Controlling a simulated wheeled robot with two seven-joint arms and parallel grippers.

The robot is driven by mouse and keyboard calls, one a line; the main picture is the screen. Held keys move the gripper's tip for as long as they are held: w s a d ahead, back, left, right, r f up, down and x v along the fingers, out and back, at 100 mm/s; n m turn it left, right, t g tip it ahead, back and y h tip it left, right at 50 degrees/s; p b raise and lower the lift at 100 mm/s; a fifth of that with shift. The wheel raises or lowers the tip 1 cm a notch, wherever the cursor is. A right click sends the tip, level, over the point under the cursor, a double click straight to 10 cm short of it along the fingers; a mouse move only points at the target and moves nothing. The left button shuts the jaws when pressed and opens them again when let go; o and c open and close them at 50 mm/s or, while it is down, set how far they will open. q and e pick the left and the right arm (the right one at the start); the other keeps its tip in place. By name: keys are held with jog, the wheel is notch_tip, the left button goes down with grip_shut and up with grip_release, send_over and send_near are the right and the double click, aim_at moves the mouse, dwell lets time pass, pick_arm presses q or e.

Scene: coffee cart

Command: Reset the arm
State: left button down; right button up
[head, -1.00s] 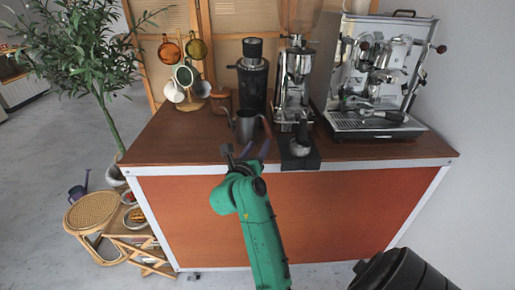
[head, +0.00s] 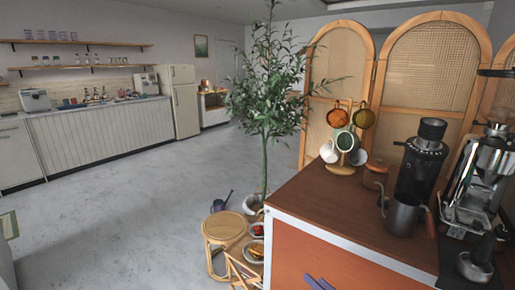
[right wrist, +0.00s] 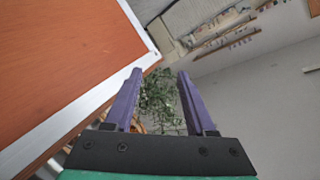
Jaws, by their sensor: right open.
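My right gripper (right wrist: 161,98) is open in the right wrist view, its two purple fingers apart with nothing between them. In the head view only the purple fingertips of my right gripper (head: 319,283) show at the bottom edge, in front of the cart's orange front panel. The coffee cart (head: 330,205) has a brown top with a white edge; it also fills the left of the right wrist view (right wrist: 60,60). A metal pitcher (head: 403,215) stands upright on the cart, apart from the gripper. My left gripper is not in view.
On the cart stand a mug rack (head: 345,145), a black grinder (head: 421,165) and a chrome machine (head: 480,185) at the right edge. A potted plant (head: 265,100) and a rattan stool (head: 226,232) stand beside the cart. The floor (head: 120,200) to the left is open.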

jog(key=s+d+f+n+g+h, duration=0.25)
jog(key=s+d+f+g, duration=0.2)
jog(key=s+f, duration=0.3)
jog(key=s+d+f+n+g+h, duration=0.2)
jog(key=s+d+f+g+h, duration=0.15)
jog(key=s+f+g, duration=0.4)
jog(key=s+f+p, duration=0.1)
jog(key=s+f, duration=0.1)
jog(key=f, duration=0.9)
jog(key=s+f, duration=0.3)
jog(key=f, duration=0.8)
jog(key=s+d+f, duration=0.3)
jog(key=s+f, duration=0.9)
jog(key=s, duration=0.4)
jog(key=shift+f+g+h+p, duration=0.2)
jog(key=shift+g+h+p, duration=0.15)
jog(key=shift+g+h, duration=0.05)
jog(key=shift+s, duration=0.1)
